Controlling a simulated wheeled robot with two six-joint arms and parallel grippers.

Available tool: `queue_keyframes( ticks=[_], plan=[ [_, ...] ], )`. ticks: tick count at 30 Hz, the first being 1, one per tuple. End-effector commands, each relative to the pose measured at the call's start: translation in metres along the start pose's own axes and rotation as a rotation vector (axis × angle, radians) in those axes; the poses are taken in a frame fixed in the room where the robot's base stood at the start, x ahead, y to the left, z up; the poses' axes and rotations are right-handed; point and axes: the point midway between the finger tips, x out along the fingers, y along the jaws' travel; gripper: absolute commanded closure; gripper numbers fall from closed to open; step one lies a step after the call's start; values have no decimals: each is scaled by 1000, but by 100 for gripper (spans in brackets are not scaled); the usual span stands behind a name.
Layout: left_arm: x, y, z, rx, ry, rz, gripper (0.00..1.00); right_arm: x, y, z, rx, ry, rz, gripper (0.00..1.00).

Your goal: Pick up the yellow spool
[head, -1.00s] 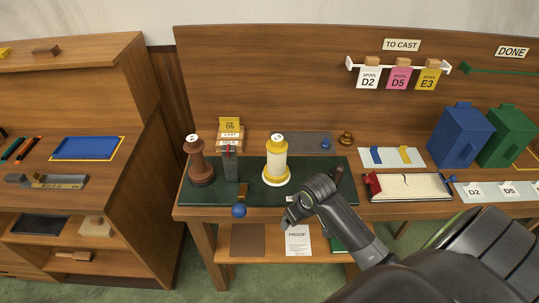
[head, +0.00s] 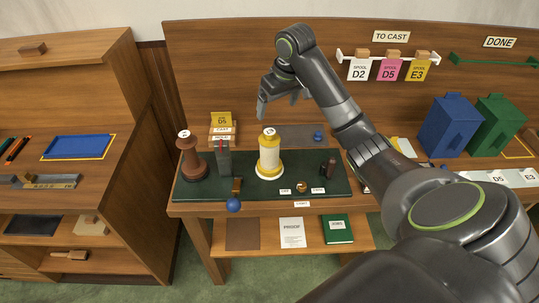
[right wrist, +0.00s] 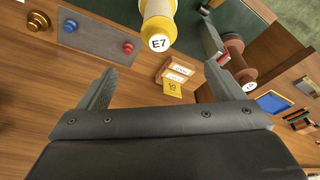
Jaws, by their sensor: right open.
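The yellow spool (head: 269,158), pale yellow with a white top label, stands upright on the dark green mat (head: 218,195). It also shows at the top of the right wrist view (right wrist: 158,12), where its label reads E7. My right gripper (head: 278,104) is raised above and behind the spool, in front of the back board, with its fingers pointing down. It is open and empty; its two fingers show apart in the right wrist view (right wrist: 162,82), with the spool beyond them and not between them. My left gripper is not in view.
A brown spool (head: 191,160) and a grey upright block (head: 223,158) stand left of the yellow spool. A card box (head: 221,125) is behind them. A blue ball (head: 233,204) is at the front edge. Blue (head: 449,127) and green (head: 499,125) bins stand at right.

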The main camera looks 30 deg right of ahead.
Motion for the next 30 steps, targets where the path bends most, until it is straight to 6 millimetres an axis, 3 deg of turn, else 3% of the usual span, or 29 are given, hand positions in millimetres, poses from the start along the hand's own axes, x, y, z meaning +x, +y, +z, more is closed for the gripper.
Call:
queue_keyframes(
  ticks=[3, 24, 27, 30],
  plan=[
    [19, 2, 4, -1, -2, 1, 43, 19, 0, 2, 0, -1, -1, 12],
    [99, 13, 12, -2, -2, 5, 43, 92, 0, 2, -1, 1, 0, 12],
    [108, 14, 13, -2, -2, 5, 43, 99, 0, 2, 0, 1, 0, 12],
    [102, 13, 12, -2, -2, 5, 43, 109, 0, 1, 1, -3, -2, 12]
  ],
)
